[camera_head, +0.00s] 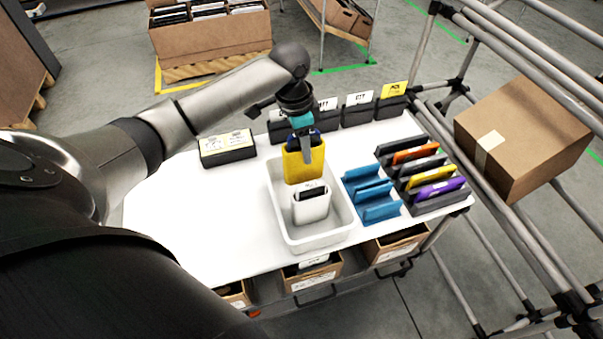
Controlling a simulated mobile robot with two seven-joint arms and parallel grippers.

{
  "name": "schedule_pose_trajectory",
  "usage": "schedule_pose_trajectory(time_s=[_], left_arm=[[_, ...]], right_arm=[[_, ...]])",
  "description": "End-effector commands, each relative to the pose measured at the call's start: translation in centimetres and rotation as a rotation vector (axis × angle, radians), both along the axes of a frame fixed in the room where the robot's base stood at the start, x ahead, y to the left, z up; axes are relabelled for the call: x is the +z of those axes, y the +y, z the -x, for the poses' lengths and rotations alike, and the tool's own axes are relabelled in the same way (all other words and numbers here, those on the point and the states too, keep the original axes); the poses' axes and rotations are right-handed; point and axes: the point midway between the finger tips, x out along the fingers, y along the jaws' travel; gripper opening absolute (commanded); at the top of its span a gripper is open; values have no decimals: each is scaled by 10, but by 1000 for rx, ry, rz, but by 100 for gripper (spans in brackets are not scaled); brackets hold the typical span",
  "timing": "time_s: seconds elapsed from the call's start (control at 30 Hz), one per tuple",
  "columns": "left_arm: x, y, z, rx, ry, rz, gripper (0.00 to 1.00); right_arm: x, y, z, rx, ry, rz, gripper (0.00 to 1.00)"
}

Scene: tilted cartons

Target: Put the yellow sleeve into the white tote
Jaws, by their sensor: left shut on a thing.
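The yellow sleeve (303,165) is upright in my left gripper (305,150), which is shut on its upper edge. It hangs over the back part of the white tote (284,224). I cannot tell whether its lower end is inside the tote or above it. A white sleeve (312,206) with a dark top stands in the tote, in front of the yellow one. My right gripper is not in view.
Blue holders (373,193) stand right of the tote. A dark rack (440,203) holds orange, yellow and purple items. Dark labelled boxes (358,112) line the back, and another (227,150) is at left. The table (185,215) is bare at left.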

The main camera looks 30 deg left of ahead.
Motion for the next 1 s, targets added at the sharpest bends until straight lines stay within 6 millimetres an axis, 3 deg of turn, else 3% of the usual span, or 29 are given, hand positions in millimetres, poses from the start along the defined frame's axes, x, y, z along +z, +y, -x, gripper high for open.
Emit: schedule_pose_trajectory(time_s=[0.03, 0.2, 0.47, 0.67, 1.0], left_arm=[[-17, 0, 1, 1, 3, 0, 0], [-49, 0, 0, 0, 0, 0, 0], [-67, 0, 0, -1, 0, 0, 0], [-98, 0, 0, 0, 1, -1, 0], [-102, 0, 0, -1, -2, -1, 0]], right_arm=[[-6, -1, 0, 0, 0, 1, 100], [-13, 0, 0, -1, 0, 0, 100], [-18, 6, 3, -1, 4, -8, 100], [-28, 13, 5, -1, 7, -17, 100], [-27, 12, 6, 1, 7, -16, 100]])
